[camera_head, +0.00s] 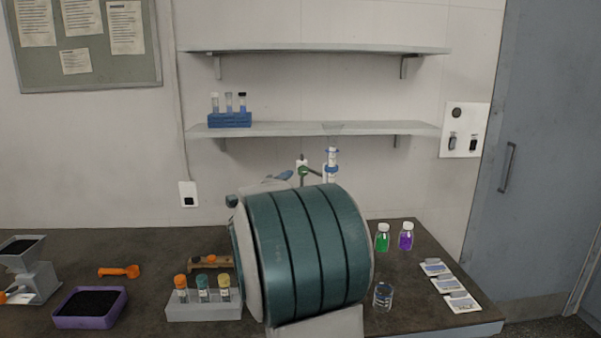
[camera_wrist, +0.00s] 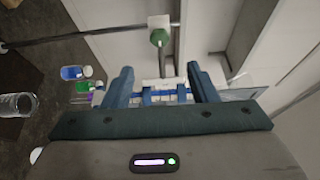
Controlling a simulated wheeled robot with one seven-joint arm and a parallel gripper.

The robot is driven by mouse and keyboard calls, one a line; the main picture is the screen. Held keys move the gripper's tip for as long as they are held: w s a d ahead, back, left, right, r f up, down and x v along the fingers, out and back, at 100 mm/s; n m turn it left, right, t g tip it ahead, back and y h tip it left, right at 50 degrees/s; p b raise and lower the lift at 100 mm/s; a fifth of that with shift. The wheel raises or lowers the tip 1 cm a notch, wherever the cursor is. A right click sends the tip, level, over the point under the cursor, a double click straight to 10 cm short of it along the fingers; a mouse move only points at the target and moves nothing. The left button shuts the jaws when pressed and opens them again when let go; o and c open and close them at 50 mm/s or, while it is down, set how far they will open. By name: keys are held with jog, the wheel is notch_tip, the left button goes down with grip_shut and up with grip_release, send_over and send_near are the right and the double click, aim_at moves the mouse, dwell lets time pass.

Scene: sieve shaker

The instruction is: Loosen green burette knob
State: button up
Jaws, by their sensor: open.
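The green burette knob (camera_head: 303,170) shows behind my arm in the head view, left of the upright burette (camera_head: 332,163). In the wrist view the green knob (camera_wrist: 158,38) is at the top centre, on a pale clamp block by a metal rod. My gripper (camera_wrist: 161,78) is open, with its two blue fingers apart. The knob appears beyond the fingertips and is not held. A clear tube with blue bands shows between the fingers. In the head view my gripper is mostly hidden by my arm.
A test-tube rack (camera_head: 204,305), a glass beaker (camera_head: 383,296), a green bottle (camera_head: 382,238) and a purple bottle (camera_head: 406,237) stand on the dark bench (camera_head: 420,315). A shelf (camera_head: 290,130) runs above the burette. My large teal arm link hides the bench's middle.

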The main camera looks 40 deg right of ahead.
aim_at(302, 173)
jog(key=p+x, duration=0.3)
jog(key=x, duration=0.9)
jog(key=shift+w+d+p, duration=0.2)
jog(key=shift+d+p, duration=0.05)
jog(key=shift+p, duration=0.05)
jog(key=c, duration=1)
jog(key=shift+o, duration=0.2)
jog(key=shift+f, duration=0.1)
